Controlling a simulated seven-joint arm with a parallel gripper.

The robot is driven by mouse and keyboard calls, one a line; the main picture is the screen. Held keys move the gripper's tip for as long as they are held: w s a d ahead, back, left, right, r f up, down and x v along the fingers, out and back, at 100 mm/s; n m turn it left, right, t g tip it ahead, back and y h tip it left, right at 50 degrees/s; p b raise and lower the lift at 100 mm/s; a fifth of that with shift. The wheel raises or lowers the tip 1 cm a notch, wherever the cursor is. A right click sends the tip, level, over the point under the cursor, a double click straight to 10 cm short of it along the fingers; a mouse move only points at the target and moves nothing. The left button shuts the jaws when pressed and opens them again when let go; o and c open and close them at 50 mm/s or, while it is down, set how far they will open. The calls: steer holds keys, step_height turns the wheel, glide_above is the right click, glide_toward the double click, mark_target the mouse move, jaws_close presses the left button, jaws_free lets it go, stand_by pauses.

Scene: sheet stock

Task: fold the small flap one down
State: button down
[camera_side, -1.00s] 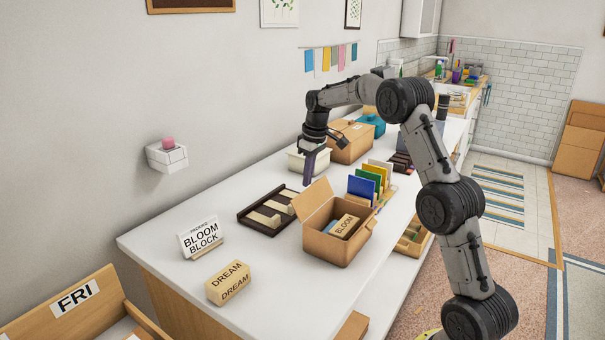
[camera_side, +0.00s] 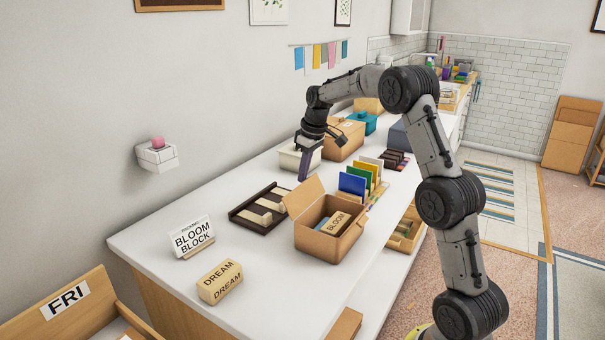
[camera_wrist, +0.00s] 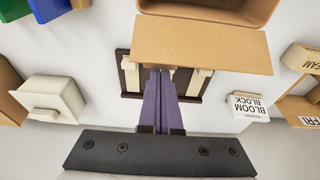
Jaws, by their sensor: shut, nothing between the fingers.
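An open brown carton (camera_side: 345,246) stands on the white counter. One flap (camera_side: 303,196) stands up and leans outward from its back-left edge; the wrist view shows this flap (camera_wrist: 200,45) as a broad flat panel, with part of the carton (camera_wrist: 205,8) above it. I cannot tell which flap is called small flap one. A block marked BLOOM (camera_side: 336,222) lies in the carton. My gripper (camera_side: 303,178) is shut and empty, above the counter near the raised flap's outer side. In the wrist view, my gripper's tips (camera_wrist: 160,70) overlap the flap's lower edge; I cannot tell whether they touch.
A dark tray with pale pieces (camera_side: 246,218) lies left of the carton. Upright coloured sheets (camera_side: 352,184) stand behind it. A white bin (camera_side: 288,158) and another brown box (camera_side: 348,142) stand farther back. The sign (camera_side: 192,236) and DREAM block (camera_side: 220,281) are front left.

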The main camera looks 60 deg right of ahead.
mark_target(312, 181)
steer(key=shift+s+r+t, duration=0.2)
steer(key=shift+s+t, duration=0.1)
steer(key=shift+t, duration=0.1)
steer(key=shift+s+r+t, duration=0.25)
steer(key=shift+s+t, duration=0.3)
steer(key=shift+t, duration=0.25)
steer(key=shift+s+r+t, duration=0.2)
steer(key=shift+s+t, duration=0.35)
steer(key=shift+t, duration=0.25)
steer(key=shift+s+r+t, duration=0.15)
steer(key=shift+s+t, duration=1.55)
steer(key=shift+t, duration=0.4)
steer(key=shift+s+f, duration=0.55)
steer(key=shift+s, duration=0.4)
steer(key=shift+s+f, duration=0.55)
steer(key=shift+s, duration=0.45)
steer(key=shift+s+f, duration=0.55)
steer(key=shift+s, duration=0.4)
steer(key=shift+r, duration=0.15)
